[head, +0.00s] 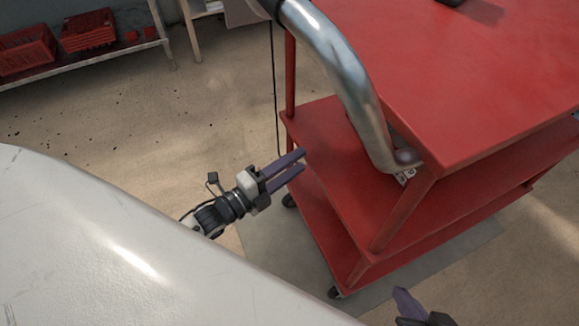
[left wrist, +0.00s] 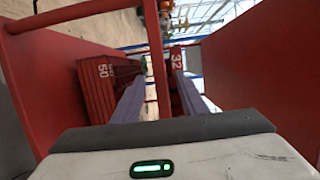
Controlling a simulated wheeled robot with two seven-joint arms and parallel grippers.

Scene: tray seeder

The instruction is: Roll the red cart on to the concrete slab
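The red cart (head: 470,90) fills the right of the head view, with a flat top, lower shelves and a bent metal handle (head: 345,80). My left gripper (head: 302,161) is at the cart's near left side, by the middle shelf. Its two purple fingers are apart, with nothing seen held. In the left wrist view a red post (left wrist: 158,60) shows between the fingers; contact cannot be told. A grey flat area (head: 275,245), apparently the concrete slab, lies beneath the cart; a wheel (head: 335,292) is at its near part. My right gripper (head: 410,305) is cut off at the bottom edge.
A low rack (head: 95,60) with red crates (head: 88,30) stands at the back left. Numbered red crates (left wrist: 105,85) show beyond the fingers in the left wrist view. The sandy floor (head: 215,100) between rack and cart is clear.

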